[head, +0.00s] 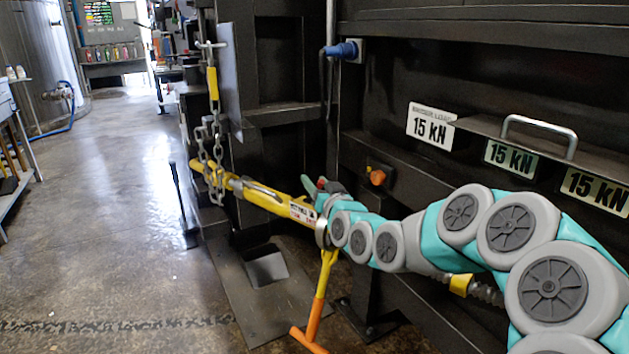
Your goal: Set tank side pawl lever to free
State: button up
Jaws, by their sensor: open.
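A yellow ratchet tensioner (270,197) runs from the chain at left toward the machine, tilting down to the right. A label is on its right part. Its yellow handle (319,285) hangs down to an orange cross grip near the floor. My gripper (314,186) is at the tensioner's right end, in front of the dark machine wall. It is open, with nothing seen between its fingers. I cannot tell whether it touches the tensioner. I cannot make out the pawl lever or its setting; my gripper and arm cover part of the ratchet area.
A hanging chain (211,150) meets the tensioner's left end. The dark compactor wall (420,60) fills the right, with a blue connector (343,50), an orange knob (378,177) and a metal handle (541,130). Open floor (110,220) lies at left.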

jog(key=shift+w+a, duration=0.2)
jog(key=shift+w, duration=0.3)
grip_shut()
dwell(1.2)
